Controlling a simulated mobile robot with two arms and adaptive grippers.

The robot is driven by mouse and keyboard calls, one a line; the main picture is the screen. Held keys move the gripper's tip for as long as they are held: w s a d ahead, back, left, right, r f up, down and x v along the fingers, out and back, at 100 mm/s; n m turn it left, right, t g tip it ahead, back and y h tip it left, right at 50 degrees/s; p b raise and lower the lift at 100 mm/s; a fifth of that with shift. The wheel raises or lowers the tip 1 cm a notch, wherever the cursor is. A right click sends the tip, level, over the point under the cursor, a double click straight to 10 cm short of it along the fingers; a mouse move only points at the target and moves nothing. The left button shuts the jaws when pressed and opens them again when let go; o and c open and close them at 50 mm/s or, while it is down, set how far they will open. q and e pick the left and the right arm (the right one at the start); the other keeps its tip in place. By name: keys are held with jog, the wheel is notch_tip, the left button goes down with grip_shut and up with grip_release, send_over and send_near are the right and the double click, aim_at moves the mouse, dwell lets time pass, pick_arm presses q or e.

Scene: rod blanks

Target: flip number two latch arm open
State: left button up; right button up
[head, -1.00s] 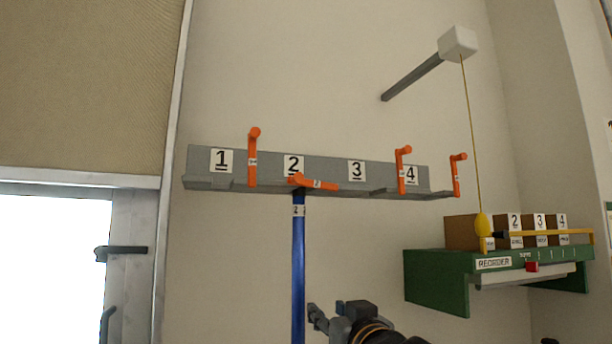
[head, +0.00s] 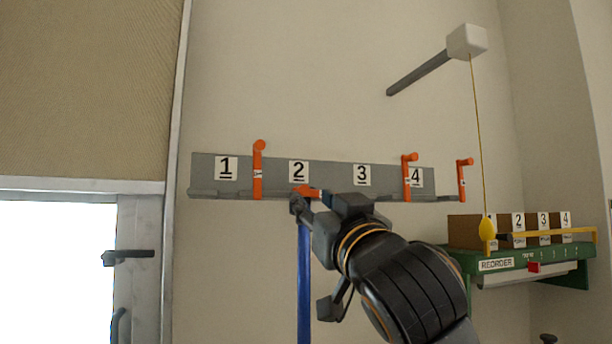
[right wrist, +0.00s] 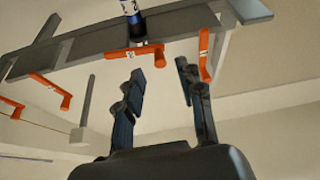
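The number two latch arm (head: 307,191) is a short orange bar lying sideways across the top of a blue rod (head: 304,270), under the number 2 label (head: 299,172). My right gripper (head: 311,203) is at this latch arm in the head view and hides part of it. My left gripper is not in view.
Other orange latch arms (head: 258,170) stand upright on the grey rail (head: 330,178). A green reorder shelf (head: 520,257) with several numbered boxes is at the right. A door handle (head: 128,257) is at the left.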

aim_at(305, 193)
jog(key=p+x, duration=0.1)
jog(key=x, duration=0.3)
jog(key=shift+p, duration=0.3)
jog(key=shift+w+r, duration=0.1)
jog(key=shift+w, duration=0.25)
jog(key=shift+a, duration=0.1)
jog(key=shift+s, duration=0.1)
grip_shut()
